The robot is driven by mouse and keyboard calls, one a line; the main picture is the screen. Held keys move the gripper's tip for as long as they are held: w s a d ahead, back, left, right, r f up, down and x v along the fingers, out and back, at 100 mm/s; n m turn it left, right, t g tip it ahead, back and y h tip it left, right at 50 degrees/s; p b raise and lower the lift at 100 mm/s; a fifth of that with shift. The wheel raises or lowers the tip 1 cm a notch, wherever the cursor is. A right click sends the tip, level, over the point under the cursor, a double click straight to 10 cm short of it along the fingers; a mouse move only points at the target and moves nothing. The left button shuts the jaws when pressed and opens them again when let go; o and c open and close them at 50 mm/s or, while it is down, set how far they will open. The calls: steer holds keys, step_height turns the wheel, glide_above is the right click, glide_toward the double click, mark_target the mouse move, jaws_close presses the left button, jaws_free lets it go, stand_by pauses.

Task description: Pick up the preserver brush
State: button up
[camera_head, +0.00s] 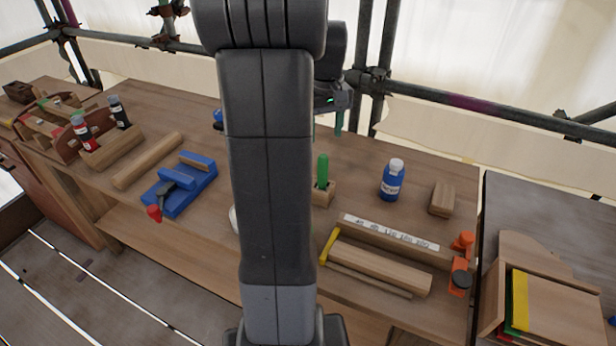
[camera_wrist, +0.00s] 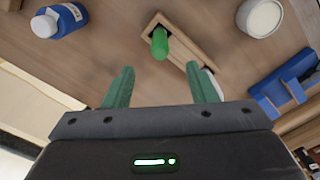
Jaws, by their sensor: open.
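The green handle (camera_head: 322,170) stands upright in a wooden block holder (camera_head: 324,195) on the workbench and looks like the preserver brush. Its bristles are hidden, so I cannot confirm that. In the wrist view the green handle (camera_wrist: 160,43) rises from the holder (camera_wrist: 182,45), ahead of my gripper (camera_wrist: 163,76) and between the lines of its two green fingers. The fingers are apart with nothing between them and do not touch the handle. In the head view my gripper is mostly hidden behind my arm; one green finger (camera_head: 339,122) shows above the bench.
A blue bottle (camera_head: 391,180) stands right of the holder. A white round container (camera_wrist: 262,16) and a blue tool (camera_head: 181,188) are on its other side. Wooden blocks and orange clamps (camera_head: 460,280) lie at the bench's front right. Scaffold poles (camera_head: 375,75) rise behind.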

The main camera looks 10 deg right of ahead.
mark_target(323, 167)
step_height(323, 167, down, 7)
steer(key=shift+f, duration=0.1)
steer(key=shift+w+f+p, duration=0.15)
steer(key=shift+f+p, duration=0.1)
steer(key=shift+f, duration=1.1)
steer(key=shift+w+f+p, duration=0.15)
steer(key=shift+f+p, duration=0.05)
steer(key=shift+f, duration=1.1)
steer(key=c, duration=1.1)
